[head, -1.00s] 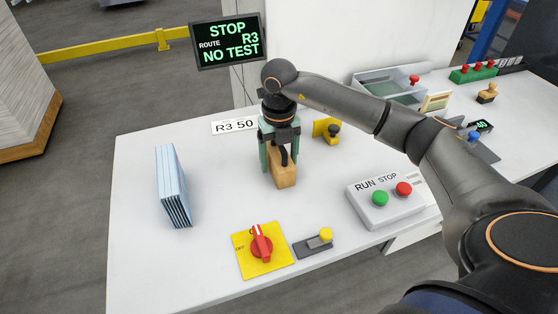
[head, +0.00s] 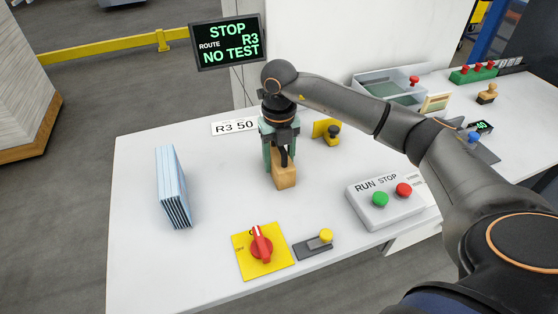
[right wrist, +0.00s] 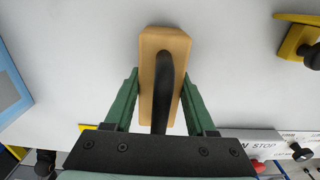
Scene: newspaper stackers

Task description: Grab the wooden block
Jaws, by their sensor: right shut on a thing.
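The wooden block (head: 285,176) is light tan with a black curved handle (head: 283,155) on top. It stands on the white table near the middle in the head view. My right gripper (head: 280,158) points down over it, its green fingers closed on the block's two sides. In the right wrist view, the block (right wrist: 150,100) lies between the fingertips of the gripper (right wrist: 158,95), with the black handle running along its top. I cannot tell whether the block is lifted off the table. My left gripper is not in view.
A folded pale blue stack (head: 173,190) stands at the left of the white table (head: 130,270). A yellow plate with a red rotary switch (head: 261,245), a yellow-knobbed lever (head: 325,236) and a RUN STOP box (head: 385,203) lie in front and right. A yellow bracket (head: 325,130) stands behind right.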

